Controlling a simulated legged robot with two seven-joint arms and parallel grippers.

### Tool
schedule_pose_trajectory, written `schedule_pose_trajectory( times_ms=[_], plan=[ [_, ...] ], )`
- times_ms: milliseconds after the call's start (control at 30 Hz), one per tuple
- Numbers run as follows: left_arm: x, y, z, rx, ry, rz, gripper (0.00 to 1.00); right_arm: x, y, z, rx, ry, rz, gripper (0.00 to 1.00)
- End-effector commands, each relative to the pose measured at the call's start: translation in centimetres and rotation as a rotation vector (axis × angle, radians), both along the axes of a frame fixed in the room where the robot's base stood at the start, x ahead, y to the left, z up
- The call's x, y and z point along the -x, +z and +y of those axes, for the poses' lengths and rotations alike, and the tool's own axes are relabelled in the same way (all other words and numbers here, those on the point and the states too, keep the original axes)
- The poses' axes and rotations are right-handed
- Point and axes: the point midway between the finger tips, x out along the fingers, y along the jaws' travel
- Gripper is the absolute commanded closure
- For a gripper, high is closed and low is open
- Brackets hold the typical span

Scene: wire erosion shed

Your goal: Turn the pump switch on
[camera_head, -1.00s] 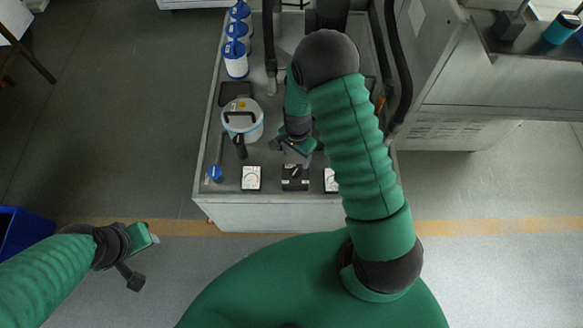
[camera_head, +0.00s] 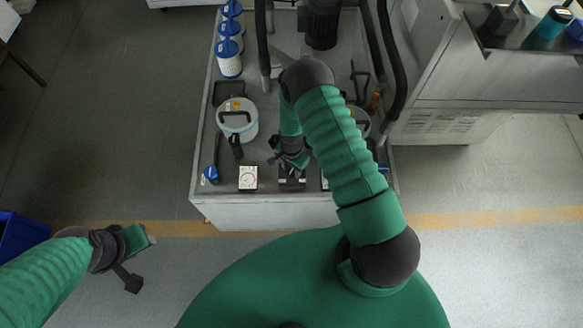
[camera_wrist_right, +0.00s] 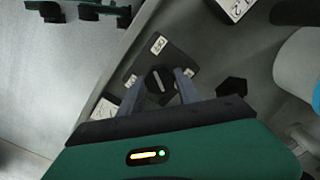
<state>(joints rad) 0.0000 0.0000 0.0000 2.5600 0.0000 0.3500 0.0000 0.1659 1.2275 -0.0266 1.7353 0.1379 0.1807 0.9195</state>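The pump switch (camera_wrist_right: 159,81) is a round black rotary knob with a pale line, on a black box (camera_wrist_right: 178,60) with small white labels. In the head view the switch box (camera_head: 291,183) sits at the front edge of the machine top, partly hidden by my right gripper (camera_head: 294,164). In the wrist view my right gripper (camera_wrist_right: 158,92) is open, its two grey fingers on either side of the knob. I see gaps beside the knob, so no grip shows. My left gripper (camera_head: 142,243) hangs at the lower left, away from the machine; its fingers are unclear.
White dial gauges flank the box; the left one (camera_head: 248,178) shows clearly. A lidded white canister (camera_head: 238,119), a blue-topped part (camera_head: 212,174) and blue-white filters (camera_head: 229,58) stand left. Black hoses (camera_head: 393,70) rise at the right. Floor in front is clear.

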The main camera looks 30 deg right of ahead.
Motion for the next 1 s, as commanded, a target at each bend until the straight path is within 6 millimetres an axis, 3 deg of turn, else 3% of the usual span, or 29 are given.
schedule_pose_trajectory(
  times_ms=[33,267,667,1000],
  plan=[
    [0.0,0.0,0.0,0.0,0.0,0.0,0.64,-0.1,0.0,0.0,-0.001,0.0,-0.002,0.7],
    [0.0,0.0,0.0,0.0,0.0,0.0,0.64,-0.1,0.1,0.1,-0.001,0.001,-0.002,1.0],
    [0.0,-0.3,0.0,0.0,0.0,0.0,0.64,-0.2,0.0,0.0,-0.001,0.072,-0.004,1.0],
    [0.0,-1.3,0.0,0.0,0.0,0.0,0.64,-0.2,0.0,0.0,-0.001,0.324,-0.005,1.0]
  ],
)
